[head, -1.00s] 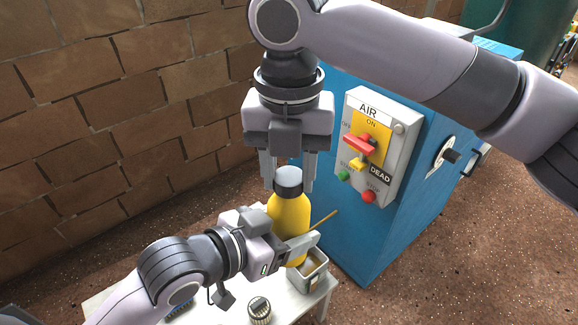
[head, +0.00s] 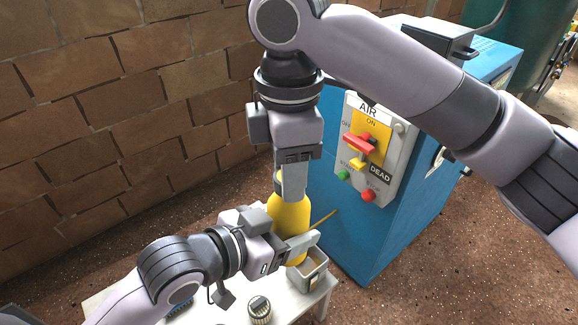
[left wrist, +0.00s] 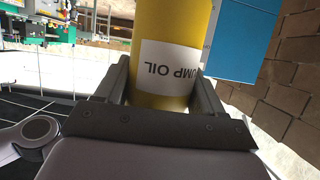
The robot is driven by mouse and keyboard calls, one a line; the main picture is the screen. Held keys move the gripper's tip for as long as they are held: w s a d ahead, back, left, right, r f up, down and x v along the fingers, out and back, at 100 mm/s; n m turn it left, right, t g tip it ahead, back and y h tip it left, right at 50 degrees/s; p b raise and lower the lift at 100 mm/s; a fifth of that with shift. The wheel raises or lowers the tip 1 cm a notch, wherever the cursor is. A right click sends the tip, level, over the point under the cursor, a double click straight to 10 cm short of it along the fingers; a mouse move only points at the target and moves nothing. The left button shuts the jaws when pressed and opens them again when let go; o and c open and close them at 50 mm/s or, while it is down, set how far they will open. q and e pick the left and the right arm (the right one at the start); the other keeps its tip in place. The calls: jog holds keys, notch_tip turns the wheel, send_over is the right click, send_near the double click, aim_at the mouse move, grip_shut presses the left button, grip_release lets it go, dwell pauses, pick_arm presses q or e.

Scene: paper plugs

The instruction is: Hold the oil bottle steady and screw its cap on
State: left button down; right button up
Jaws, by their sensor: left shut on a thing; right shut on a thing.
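The yellow oil bottle (head: 289,214) stands upright at the white table. My left gripper (head: 294,247) is shut around its lower body from the left. In the left wrist view the bottle (left wrist: 168,40) sits between both fingers, with its "PUMP OIL" label upside down. My right gripper (head: 291,188) points straight down over the bottle's top and is shut on the cap. The cap is hidden behind its fingers, so I cannot see how it sits on the neck.
A small open metal tin (head: 312,275) stands right of the bottle, with a thin yellow stick near it. A round ribbed item (head: 260,309) lies on the white table (head: 222,311). The blue cabinet (head: 383,235) with its AIR switch panel (head: 366,150) is close on the right.

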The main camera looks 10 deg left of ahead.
jog(key=m, duration=0.9)
jog(key=shift+m, duration=0.3)
jog(key=m, duration=0.4)
jog(key=shift+m, duration=0.3)
jog(key=m, duration=0.5)
jog(key=shift+m, duration=0.4)
jog(key=o, duration=1.3)
jog(key=shift+c, duration=0.2)
notch_tip(320, 180, up, 12)
